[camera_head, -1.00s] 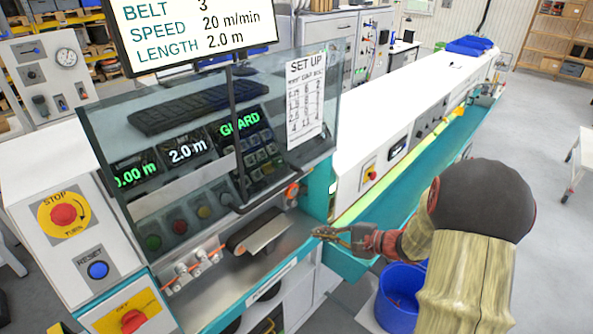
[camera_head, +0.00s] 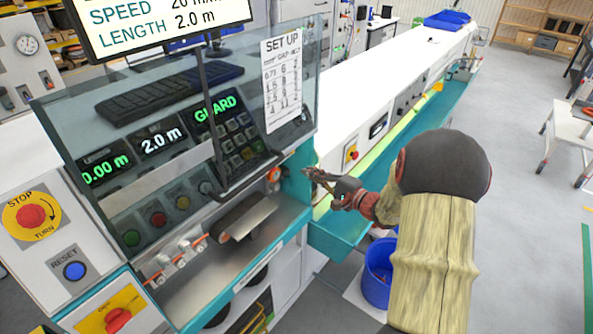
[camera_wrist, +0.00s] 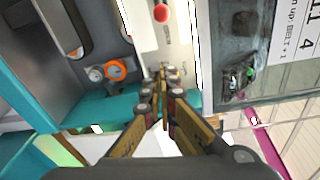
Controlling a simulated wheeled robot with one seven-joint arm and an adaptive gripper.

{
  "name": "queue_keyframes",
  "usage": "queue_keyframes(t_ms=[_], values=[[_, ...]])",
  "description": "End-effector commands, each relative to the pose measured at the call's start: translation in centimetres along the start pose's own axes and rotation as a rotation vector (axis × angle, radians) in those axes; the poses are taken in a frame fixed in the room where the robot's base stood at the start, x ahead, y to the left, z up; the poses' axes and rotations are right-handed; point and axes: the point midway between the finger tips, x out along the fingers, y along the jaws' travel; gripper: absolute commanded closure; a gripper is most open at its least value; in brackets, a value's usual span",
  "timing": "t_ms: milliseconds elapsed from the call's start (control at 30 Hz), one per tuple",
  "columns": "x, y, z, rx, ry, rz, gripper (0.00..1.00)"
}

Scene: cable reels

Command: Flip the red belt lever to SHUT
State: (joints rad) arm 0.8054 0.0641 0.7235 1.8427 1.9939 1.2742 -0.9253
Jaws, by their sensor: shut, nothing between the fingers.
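In the wrist view, a red ball knob (camera_wrist: 161,12) shows at the top edge, on a pale panel beyond my fingertips. It looks like the red lever's end, but its stem and any SHUT marking are not readable. My gripper (camera_wrist: 163,78) is shut and empty, its fingers pointing toward that panel, apart from the knob. In the head view my gripper (camera_head: 318,175) is beside the right end of the guarded machine, over the teal trough. I cannot make out the red lever in the head view.
An orange ring knob (camera_head: 274,175) sits left of my gripper; it also shows in the wrist view (camera_wrist: 116,69). A clear guard (camera_head: 225,110) covers the machine front. A blue bin (camera_head: 378,272) stands below my arm.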

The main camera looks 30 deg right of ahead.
Motion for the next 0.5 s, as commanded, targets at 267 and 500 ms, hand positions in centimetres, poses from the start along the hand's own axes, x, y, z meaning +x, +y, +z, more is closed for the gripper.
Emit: queue_keyframes(t_ms=[267, 500], values=[[4.8, 0.0, 0.2, 0.0, -0.005, 0.001, 1.0], [9.0, 0.0, 0.1, 0.0, -0.003, 0.001, 1.0]])
